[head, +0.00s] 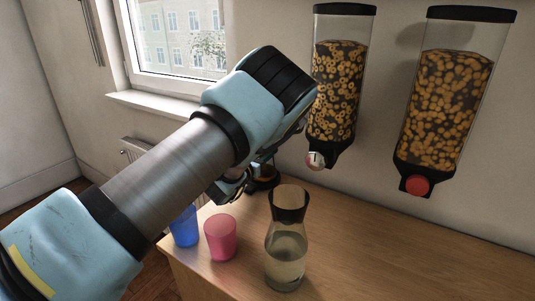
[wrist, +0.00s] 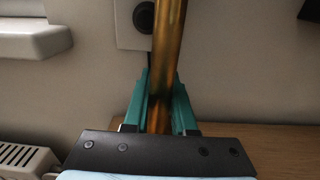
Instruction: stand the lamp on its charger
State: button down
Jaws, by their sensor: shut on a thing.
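The lamp shows in the wrist view as a brass-coloured stem (wrist: 169,45) running up out of the top of the picture. My gripper (wrist: 160,100) has its teal fingers shut on this stem, one on each side. The lamp's head and foot are out of the wrist view. In the head view my arm hides most of my gripper and the lamp. A dark round piece (head: 265,180) with an amber glint shows just past my gripper, low over the counter. I cannot tell whether it is the lamp's foot or the charger.
A glass carafe (head: 286,255) stands on the wooden counter (head: 390,260), with a pink cup (head: 220,238) and a blue cup (head: 184,228) left of it. Two cereal dispensers (head: 336,95) (head: 445,100) hang on the wall. A wall socket (wrist: 135,22) is behind the stem. The right of the counter is clear.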

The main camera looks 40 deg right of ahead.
jog(key=shift+f+b, duration=0.5)
jog(key=shift+b, duration=0.1)
dwell(0.5)
jog(key=c, duration=1.1)
grip_release()
jog(key=shift+o, duration=0.5)
jog(key=shift+f, duration=0.1)
jog(key=shift+a, duration=0.1)
jog(key=shift+v, duration=5.45)
jog(key=shift+w, duration=0.15)
